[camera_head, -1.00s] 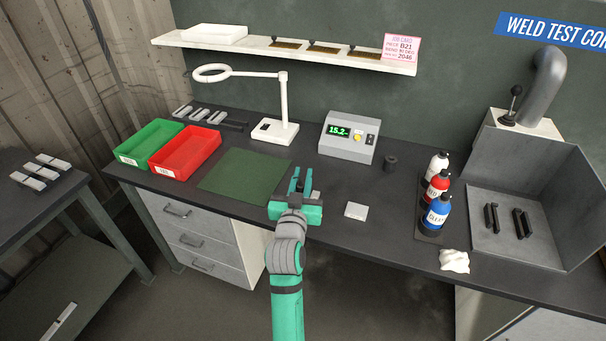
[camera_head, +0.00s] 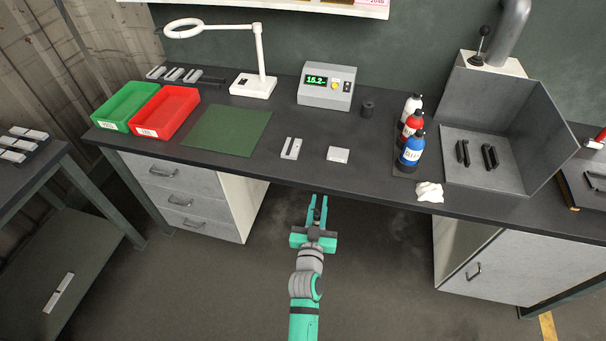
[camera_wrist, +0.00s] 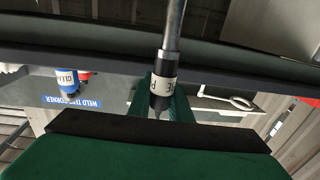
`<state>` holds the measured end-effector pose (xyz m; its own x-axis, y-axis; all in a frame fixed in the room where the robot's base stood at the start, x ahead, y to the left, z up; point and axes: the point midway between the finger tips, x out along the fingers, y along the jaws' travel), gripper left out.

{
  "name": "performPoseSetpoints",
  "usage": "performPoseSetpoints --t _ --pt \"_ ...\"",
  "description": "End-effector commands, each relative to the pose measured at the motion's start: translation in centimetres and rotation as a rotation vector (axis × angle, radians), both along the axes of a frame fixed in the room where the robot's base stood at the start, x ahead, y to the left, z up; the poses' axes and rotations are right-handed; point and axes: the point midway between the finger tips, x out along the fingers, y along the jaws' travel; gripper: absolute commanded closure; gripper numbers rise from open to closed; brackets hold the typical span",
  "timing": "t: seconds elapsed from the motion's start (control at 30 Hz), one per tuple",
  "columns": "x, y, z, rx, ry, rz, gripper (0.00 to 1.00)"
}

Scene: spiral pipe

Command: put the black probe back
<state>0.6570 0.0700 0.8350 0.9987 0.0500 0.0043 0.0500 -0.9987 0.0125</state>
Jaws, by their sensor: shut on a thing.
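My gripper (camera_head: 318,202) is shut on the black probe. It hangs in front of the bench's front edge, over the floor, apart from the bench. The black probe (camera_wrist: 160,88) shows in the wrist view between the green fingers, with a white printed band and a grey metal shaft running to the top of the picture. In the head view only a small dark part of the probe (camera_head: 317,214) shows between the fingers. A grey meter (camera_head: 326,86) reading 15.2 stands at the bench's back. A small dark cylinder (camera_head: 367,109) stands to its right.
A slotted pale block (camera_head: 291,148) and a pale square block (camera_head: 338,154) lie near the bench's front edge. Several bottles (camera_head: 411,150) and a white crumpled cloth (camera_head: 430,192) are to the right. A green mat (camera_head: 226,130), red bin (camera_head: 165,112) and lamp (camera_head: 252,84) are left.

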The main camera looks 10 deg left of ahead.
Motion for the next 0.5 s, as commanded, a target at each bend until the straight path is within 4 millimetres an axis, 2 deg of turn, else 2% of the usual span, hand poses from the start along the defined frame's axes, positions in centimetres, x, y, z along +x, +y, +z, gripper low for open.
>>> performPoseSetpoints --t 0.03,0.1,0.5 --pt "-0.8 -1.3 -2.1 -0.002 0.008 -0.012 1.00" --pt "-1.6 -2.4 -4.0 0.000 0.009 -0.016 1.00" --pt "-5.2 -6.0 -11.9 0.013 0.010 -0.038 1.00"
